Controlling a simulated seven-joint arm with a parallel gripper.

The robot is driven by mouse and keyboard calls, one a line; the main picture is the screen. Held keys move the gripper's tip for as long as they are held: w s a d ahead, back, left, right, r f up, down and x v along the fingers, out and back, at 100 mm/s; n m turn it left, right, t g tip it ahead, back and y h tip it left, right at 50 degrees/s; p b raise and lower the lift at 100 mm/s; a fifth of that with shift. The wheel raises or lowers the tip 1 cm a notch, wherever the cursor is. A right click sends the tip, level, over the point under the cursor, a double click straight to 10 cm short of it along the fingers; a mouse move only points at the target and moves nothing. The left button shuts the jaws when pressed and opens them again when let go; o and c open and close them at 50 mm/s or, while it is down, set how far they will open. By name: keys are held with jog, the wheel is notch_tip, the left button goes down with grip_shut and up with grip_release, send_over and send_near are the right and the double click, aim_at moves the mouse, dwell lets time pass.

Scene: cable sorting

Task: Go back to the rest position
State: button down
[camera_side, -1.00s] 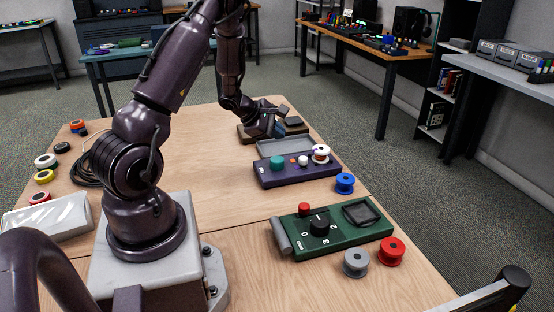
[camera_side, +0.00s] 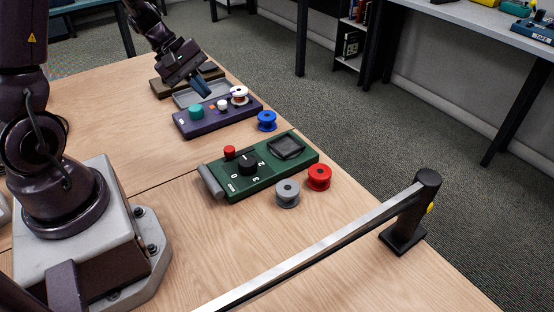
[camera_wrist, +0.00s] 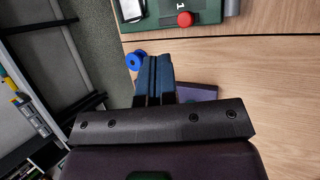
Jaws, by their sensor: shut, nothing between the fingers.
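My gripper (camera_side: 202,88) hangs over the grey tray at the far end of the table, fingers pointing down. Its blue fingers are together and empty; they also show in the wrist view (camera_wrist: 154,78). The purple panel (camera_side: 188,129) lies just in front of the tray, with a teal knob (camera_side: 196,112), a white knob (camera_side: 222,104) and a white spool (camera_side: 239,94) on it. In the wrist view the fingers and wrist hide most of the purple panel (camera_wrist: 207,92). The fingers do not appear to touch anything.
The green panel (camera_side: 238,187) lies nearer on the table. A metal bar on a dark post (camera_side: 403,238) crosses the front right. The wood left of the panels is clear.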

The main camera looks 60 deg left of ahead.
jog(key=s+d+r+m+y, duration=0.2)
jog(key=s+d+r+m, duration=0.3)
jog(key=d+r+m, duration=0.2)
jog(key=s+d+r+m+y, duration=0.2)
jog(key=s+d+r+m, duration=0.3)
jog(key=d+r+m, duration=0.2)
jog(key=shift+d+r+m+t+y, duration=0.4)
jog(key=shift+r+m, duration=0.75)
jog(key=shift+m, duration=0.45)
